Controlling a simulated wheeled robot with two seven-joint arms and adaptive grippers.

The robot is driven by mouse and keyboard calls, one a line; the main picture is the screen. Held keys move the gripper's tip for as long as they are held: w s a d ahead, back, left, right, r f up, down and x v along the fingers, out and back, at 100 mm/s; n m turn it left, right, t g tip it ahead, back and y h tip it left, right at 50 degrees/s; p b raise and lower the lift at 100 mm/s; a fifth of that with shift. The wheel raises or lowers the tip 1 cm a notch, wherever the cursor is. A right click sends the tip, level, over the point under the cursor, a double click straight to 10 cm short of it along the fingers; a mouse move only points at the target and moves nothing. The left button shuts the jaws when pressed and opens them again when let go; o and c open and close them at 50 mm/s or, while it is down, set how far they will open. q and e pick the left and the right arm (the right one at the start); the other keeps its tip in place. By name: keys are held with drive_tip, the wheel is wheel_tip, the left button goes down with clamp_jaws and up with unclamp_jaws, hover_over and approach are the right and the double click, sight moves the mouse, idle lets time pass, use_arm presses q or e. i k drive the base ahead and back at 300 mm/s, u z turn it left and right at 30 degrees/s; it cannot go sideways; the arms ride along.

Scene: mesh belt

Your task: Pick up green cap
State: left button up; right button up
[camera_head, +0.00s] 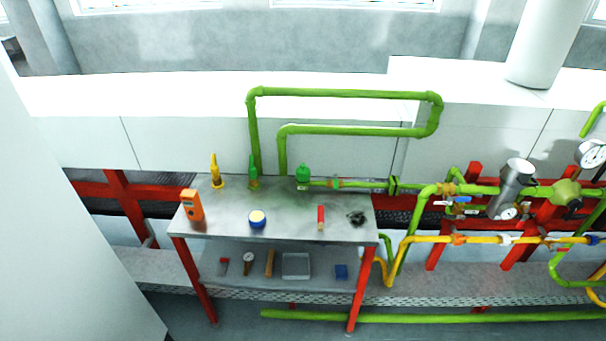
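A rounded green cap-like object (302,173) sits at the back edge of the metal table, near the middle, close to the end of a green pipe. A narrow green bottle-shaped item (253,172) stands to its left. I cannot tell for certain which of the two is the green cap. Neither of my grippers shows in the head view.
The metal table (285,229) has red legs. On it are an orange meter (191,205), a yellow bottle (216,172), a blue round tin (257,219), a red-tipped tool (320,217) and a dark tangle (356,218). Green pipes (345,94) rise behind. A lower shelf holds several items.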

sight(302, 172)
drive_tip(key=z, duration=0.1)
drive_tip(key=k, duration=0.45)
drive_tip(key=u, duration=1.3)
drive_tip(key=i, duration=1.5)
drive_tip(key=z, duration=0.8)
drive_tip(key=i, duration=0.6)
drive_tip(key=z, duration=0.75)
